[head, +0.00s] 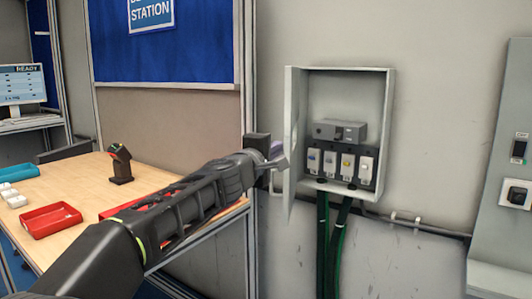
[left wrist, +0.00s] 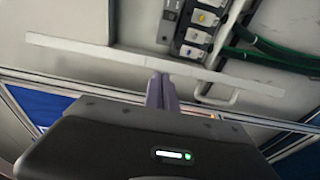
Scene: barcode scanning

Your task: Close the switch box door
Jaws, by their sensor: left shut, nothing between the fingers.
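The grey switch box (head: 345,77) is on the wall, and its door (head: 294,135) stands open, swung out on the left side. Several switches (head: 340,163) show inside it; they also show in the left wrist view (left wrist: 195,35). My left gripper (head: 278,157) is shut and empty, at the left of the door. In the left wrist view its fingertips (left wrist: 160,80) are close to the door's long edge (left wrist: 120,52); I cannot tell whether they touch. My right gripper is not in view.
A wooden table (head: 85,185) with a red tray (head: 50,220) and a scanner on a stand (head: 120,165) is at the left. Green cables (head: 338,235) hang below the box. A grey panel (head: 505,180) is at the right.

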